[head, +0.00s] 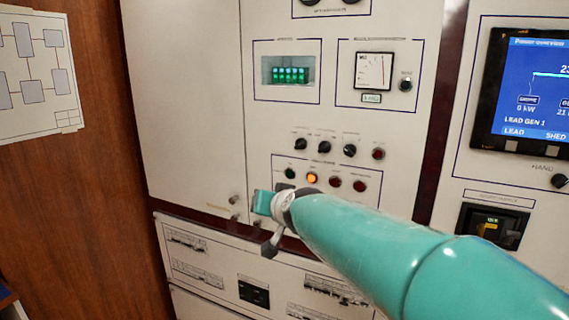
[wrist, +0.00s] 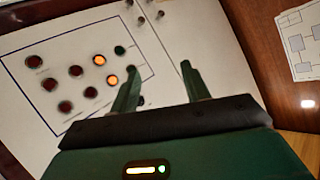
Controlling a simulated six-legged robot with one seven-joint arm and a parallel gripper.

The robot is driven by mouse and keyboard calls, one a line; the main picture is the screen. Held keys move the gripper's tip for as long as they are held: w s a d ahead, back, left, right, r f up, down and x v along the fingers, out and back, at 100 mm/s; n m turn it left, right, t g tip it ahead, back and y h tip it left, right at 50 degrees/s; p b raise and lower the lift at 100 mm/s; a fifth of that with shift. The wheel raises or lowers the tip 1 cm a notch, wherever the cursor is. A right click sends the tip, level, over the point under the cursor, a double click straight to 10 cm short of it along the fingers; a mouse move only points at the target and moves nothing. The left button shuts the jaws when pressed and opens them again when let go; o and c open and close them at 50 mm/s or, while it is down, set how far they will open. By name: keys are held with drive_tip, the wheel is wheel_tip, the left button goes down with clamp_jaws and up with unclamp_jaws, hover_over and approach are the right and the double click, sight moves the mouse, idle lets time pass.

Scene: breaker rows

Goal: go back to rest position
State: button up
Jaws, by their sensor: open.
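My gripper (wrist: 160,80) is open in the wrist view, with its two green fingers apart and nothing between them. Behind the fingers is a pale panel (wrist: 75,125) with indicator lamps. In the head view my teal arm reaches in from the lower right, and my gripper (head: 266,222) is in front of the cabinet (head: 190,110), below and left of a lamp row. One lamp (head: 312,178) glows orange; the others in that row look dark. I cannot tell whether the gripper touches the cabinet.
A blue display screen (head: 535,85) and a breaker (head: 490,226) are on the right cabinet. A green readout (head: 290,74) and a dial meter (head: 373,71) are above. Drawer-like panels (head: 215,262) lie below. A wooden wall (head: 95,190) with a diagram sheet (head: 38,75) is left.

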drive_tip(key=s+d+f+g+h, duration=0.1)
drive_tip(key=s+d+f, duration=0.3)
drive_tip(key=s, duration=0.6)
drive_tip(key=s+d+f+g+h, duration=0.2)
drive_tip(key=s+d+f+g, duration=0.1)
drive_tip(key=s+d, duration=0.5)
drive_tip(key=s+d+f+g+h, duration=0.1)
drive_tip(key=s+d+f+g, duration=0.2)
drive_tip(key=s, duration=0.9)
drive_tip(key=d+f, duration=0.2)
drive_tip(key=d, duration=0.2)
drive_tip(key=shift+f+h, duration=0.4)
drive_tip(key=shift+a, duration=0.1)
drive_tip(key=shift+c, duration=1.2)
